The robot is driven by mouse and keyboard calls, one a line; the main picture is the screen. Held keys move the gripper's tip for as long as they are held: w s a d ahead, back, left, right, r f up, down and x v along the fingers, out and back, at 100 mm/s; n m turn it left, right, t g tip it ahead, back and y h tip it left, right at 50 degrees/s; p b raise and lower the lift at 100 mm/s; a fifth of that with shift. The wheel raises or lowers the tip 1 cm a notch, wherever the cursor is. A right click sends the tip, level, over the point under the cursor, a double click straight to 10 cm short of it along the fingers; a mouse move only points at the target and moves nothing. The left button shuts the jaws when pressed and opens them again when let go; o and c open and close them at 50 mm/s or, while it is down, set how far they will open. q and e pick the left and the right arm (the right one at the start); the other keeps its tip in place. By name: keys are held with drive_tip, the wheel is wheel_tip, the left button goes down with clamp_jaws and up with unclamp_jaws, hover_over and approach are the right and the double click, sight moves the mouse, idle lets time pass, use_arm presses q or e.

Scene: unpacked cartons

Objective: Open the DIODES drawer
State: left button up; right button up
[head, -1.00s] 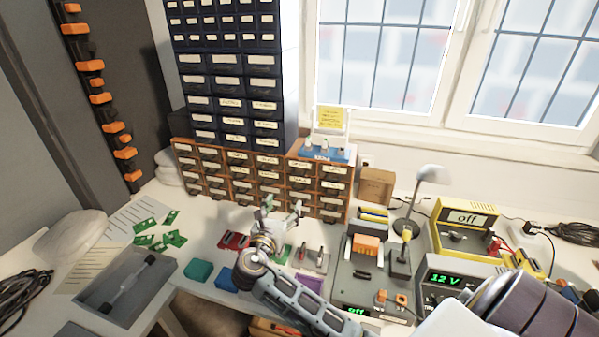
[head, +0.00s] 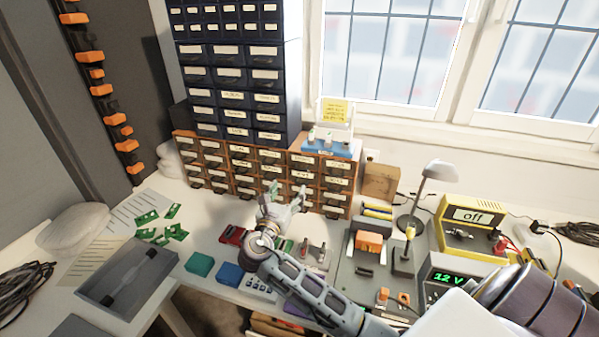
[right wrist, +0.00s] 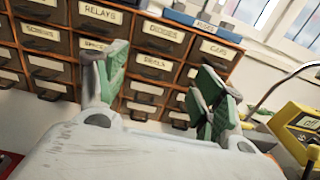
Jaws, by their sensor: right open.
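The DIODES drawer (right wrist: 160,34) shows in the right wrist view as a dark front with a pale label and a dark pull below it, in the brown wooden drawer cabinet. It looks shut, flush with its neighbours. The cabinet stands at the back of the bench in the head view (head: 231,166). My right gripper (head: 285,196) is open and empty in front of the cabinet's lower drawers. In the right wrist view its two green-padded fingers (right wrist: 155,90) stand apart, below the DIODES drawer in the picture and not touching it. My left gripper is not in view.
Drawers labelled RELAYS (right wrist: 100,13) and CAPS (right wrist: 216,50) flank the DIODES drawer. A dark drawer tower (head: 235,85) and a blue tray (head: 331,148) stand on the cabinet. A cardboard box (head: 381,182), a lamp (head: 438,172) and a yellow meter (head: 470,220) stand to the right.

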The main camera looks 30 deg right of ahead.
sight(300, 169)
drive_tip(key=x, duration=1.2)
drive_tip(key=shift+w+d, duration=0.1)
drive_tip(key=shift+c, duration=0.2)
clamp_jaws()
idle(0.4)
